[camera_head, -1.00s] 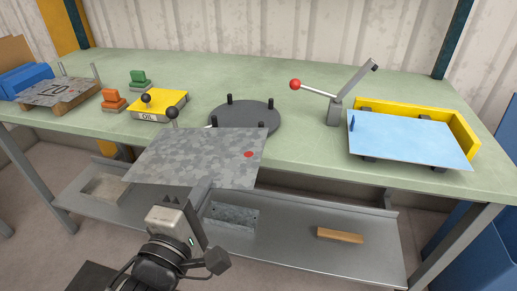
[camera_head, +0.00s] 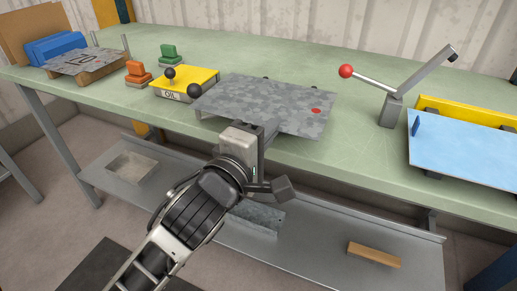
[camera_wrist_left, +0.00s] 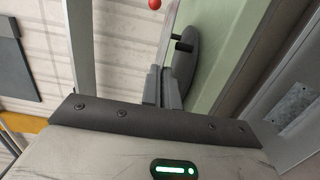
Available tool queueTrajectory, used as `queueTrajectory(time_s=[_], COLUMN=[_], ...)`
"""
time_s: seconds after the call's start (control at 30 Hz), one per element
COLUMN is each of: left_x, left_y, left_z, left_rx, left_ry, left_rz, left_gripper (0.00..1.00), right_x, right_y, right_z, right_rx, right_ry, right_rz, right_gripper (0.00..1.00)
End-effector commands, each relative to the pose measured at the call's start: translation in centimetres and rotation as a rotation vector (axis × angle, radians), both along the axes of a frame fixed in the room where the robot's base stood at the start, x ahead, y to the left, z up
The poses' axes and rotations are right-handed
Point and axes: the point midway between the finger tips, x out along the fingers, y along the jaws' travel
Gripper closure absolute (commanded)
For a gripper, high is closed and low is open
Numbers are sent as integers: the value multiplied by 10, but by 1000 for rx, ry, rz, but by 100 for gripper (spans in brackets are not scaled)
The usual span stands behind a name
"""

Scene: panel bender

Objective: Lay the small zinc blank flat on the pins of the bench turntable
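The small zinc blank (camera_head: 255,103) is a mottled grey sheet with a red dot near its right corner. My left gripper (camera_head: 263,138) is shut on its near edge and holds it roughly level over the bench. The blank covers the turntable in the head view. In the left wrist view the dark round turntable (camera_wrist_left: 192,48) shows with black pins, close to the blank's thin edge. I cannot tell whether the blank touches the pins. The fingers of my left gripper (camera_wrist_left: 163,88) also show there. My right gripper is not in view.
Left of the blank are a yellow oil box (camera_head: 186,84) with black knobs and orange and green blocks. Right are a lever (camera_head: 393,108) with a red ball and a blue sheet (camera_head: 462,150) on a yellow holder. A shelf (camera_head: 310,250) runs below.

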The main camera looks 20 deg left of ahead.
Motion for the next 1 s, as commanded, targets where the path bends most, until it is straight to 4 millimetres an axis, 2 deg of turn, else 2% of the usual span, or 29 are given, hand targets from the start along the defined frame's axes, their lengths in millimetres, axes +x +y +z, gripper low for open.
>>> queueTrajectory(time_s=[0.6,0.67,0.73,1.0], left_x=[85,90,91,90], left_y=[-3,-3,-3,-3], left_z=[-3,-4,-13,-18], left_rx=[2,1,-3,-2], left_ry=[-5,-4,-1,-5], left_rz=[-1,0,-1,0], left_gripper=[100,100,100,100], right_x=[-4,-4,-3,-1], right_y=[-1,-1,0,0], right_z=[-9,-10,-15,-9], right_rx=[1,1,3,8], right_ry=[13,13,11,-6], right_rz=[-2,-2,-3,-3], right_gripper=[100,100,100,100])
